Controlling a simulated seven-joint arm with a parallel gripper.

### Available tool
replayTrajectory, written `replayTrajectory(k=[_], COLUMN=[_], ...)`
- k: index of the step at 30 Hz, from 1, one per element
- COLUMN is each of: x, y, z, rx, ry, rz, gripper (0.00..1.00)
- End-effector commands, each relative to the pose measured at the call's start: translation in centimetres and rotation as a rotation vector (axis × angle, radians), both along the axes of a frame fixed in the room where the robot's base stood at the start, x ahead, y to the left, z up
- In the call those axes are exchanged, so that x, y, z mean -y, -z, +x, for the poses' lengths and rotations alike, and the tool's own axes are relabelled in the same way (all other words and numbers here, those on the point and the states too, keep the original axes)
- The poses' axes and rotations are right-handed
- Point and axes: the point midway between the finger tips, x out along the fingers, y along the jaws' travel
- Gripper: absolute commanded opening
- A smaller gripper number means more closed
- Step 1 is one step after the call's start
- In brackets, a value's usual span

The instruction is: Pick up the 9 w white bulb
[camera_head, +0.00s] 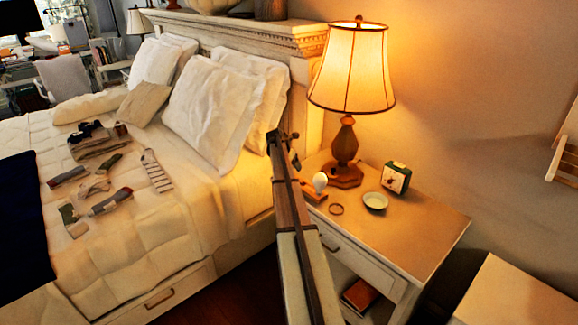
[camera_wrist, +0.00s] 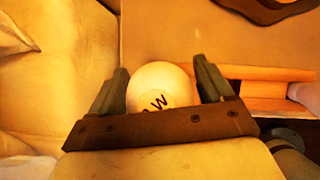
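A round white bulb (camera_wrist: 158,82) shows in the wrist view between the two fingers of my gripper (camera_wrist: 161,85). A dark "W" is printed on it; the rest of the print is cut off by the gripper's edge. The fingers stand wide apart, one at each side of the bulb, and I cannot tell whether they touch it. In the head view a small white bulb (camera_head: 320,181) shows on the nightstand, just right of my arm. I cannot tell if it is the same bulb. My arm hides part of the nightstand there.
The nightstand (camera_head: 425,225) holds a lit lamp (camera_head: 345,135), a small clock (camera_head: 396,178), a pale dish (camera_head: 375,201) and a ring (camera_head: 336,209). An orange holder (camera_wrist: 265,73) lies right of my gripper, with another white thing (camera_wrist: 302,93) by it. The bed (camera_head: 150,215) is left.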

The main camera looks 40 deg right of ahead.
Motion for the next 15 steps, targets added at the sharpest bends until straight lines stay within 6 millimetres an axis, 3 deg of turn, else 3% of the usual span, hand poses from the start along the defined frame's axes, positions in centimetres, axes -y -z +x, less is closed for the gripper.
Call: replayTrajectory(k=[15], x=[-0.02], y=[-0.03], z=[0.01], rx=[0.000], ry=[0.000], rz=[0.000], gripper=[0.34])
